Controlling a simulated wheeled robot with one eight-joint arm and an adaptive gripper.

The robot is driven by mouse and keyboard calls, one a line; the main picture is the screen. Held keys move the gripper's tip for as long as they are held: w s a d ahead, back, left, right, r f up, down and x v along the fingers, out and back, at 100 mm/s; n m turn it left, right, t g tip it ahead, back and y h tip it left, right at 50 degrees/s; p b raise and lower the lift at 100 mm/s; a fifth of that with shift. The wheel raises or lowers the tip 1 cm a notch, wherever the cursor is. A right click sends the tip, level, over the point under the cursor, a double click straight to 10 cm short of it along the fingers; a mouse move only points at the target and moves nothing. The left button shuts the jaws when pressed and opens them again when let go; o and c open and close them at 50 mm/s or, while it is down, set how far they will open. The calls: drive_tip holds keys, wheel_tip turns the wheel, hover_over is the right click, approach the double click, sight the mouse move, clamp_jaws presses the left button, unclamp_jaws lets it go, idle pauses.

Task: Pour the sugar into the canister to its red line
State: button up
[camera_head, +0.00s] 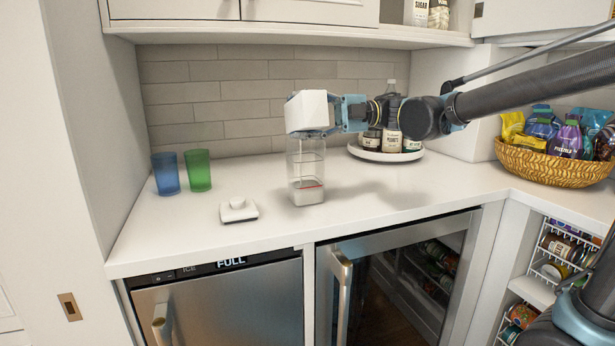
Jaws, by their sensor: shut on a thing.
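The clear canister (306,172) stands upright on the counter, with its red line (308,184) low on its wall. White sugar (307,195) lies in its bottom, with its top close to the red line; I cannot tell the exact gap. My gripper (333,113) comes from the right and is shut on a plain white sugar package (306,110), held tipped directly above the canister. The package's opening and any falling stream cannot be made out. A white lid (238,209) with a knob lies on the counter left of the canister.
A blue cup (166,174) and a green cup (198,170) stand at the back left. A round white tray (385,155) with bottles and jars is behind my gripper. A wicker basket (553,165) of snack bags is at the right. The counter right of the canister is clear.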

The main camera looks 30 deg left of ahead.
drive_tip(key=shift+w+d, duration=0.1)
drive_tip(key=shift+w, duration=0.05)
drive_tip(key=shift+w+d, duration=0.35)
drive_tip(key=shift+s+a, duration=0.1)
drive_tip(key=shift+a, duration=0.05)
drive_tip(key=shift+w+a+r+m, duration=0.25)
drive_tip(key=shift+r+m, duration=0.1)
drive_tip(key=shift+m, duration=0.45)
idle(1.9)
drive_tip(key=shift+s+d+f+n, duration=0.2)
drive_tip(key=shift+d+f+n, duration=0.05)
drive_tip(key=shift+n, duration=0.35)
drive_tip(key=shift+d+f, duration=0.1)
